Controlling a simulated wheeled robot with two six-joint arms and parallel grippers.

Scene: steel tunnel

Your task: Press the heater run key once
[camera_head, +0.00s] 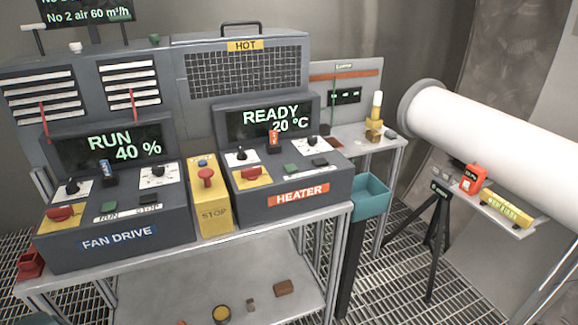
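The heater unit (300,188) stands at the right end of the bench, with an orange HEATER label (302,193) on its front. Its display (272,117) reads READY and 20 °C. A small green key (290,169) sits on its sloped panel, with a dark key (320,162) to its right. I cannot read any lettering by these two keys. A red rotary switch on a yellow plate (252,176) is to their left, and a dial (242,155) is above that. Neither of my grippers is in view.
The fan drive unit (118,240), showing RUN 40 %, is at left with its own green key (109,206). A yellow STOP box (209,200) stands between the units. A teal bin (371,194) and white duct (490,135) are at right. Space above the heater panel looks clear.

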